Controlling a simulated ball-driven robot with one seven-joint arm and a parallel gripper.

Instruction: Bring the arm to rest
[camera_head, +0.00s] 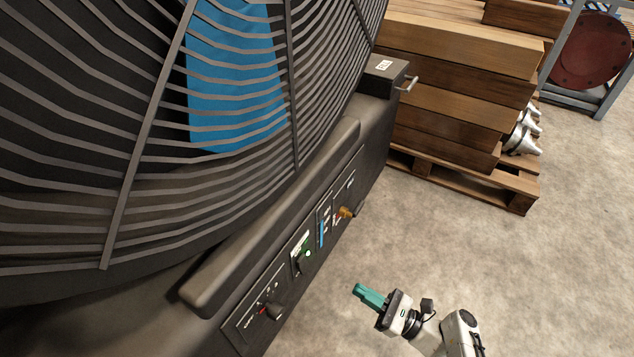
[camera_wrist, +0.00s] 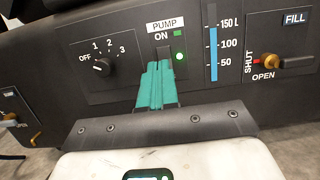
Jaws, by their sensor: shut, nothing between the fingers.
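My gripper (camera_head: 369,295) has teal fingers and is shut and empty in the head view, out in front of the control panel of a large dark machine. The fingers also show in the wrist view (camera_wrist: 157,84), where they overlap the lower part of the pump switch (camera_wrist: 164,54) in the picture. I cannot tell from this view whether they touch it. The switch's label reads PUMP, ON, and a green light (camera_wrist: 180,56) glows beside it. In the head view a clear gap of floor shows between the fingertips and the panel.
The dark machine (camera_head: 240,265) with a slatted cage fills the left. Its panel has a rotary knob (camera_wrist: 103,66), a blue level gauge (camera_wrist: 213,55) and a FILL lever (camera_wrist: 285,62). Stacked timber (camera_head: 460,90) on a pallet (camera_head: 515,195) stands behind. Concrete floor at right is clear.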

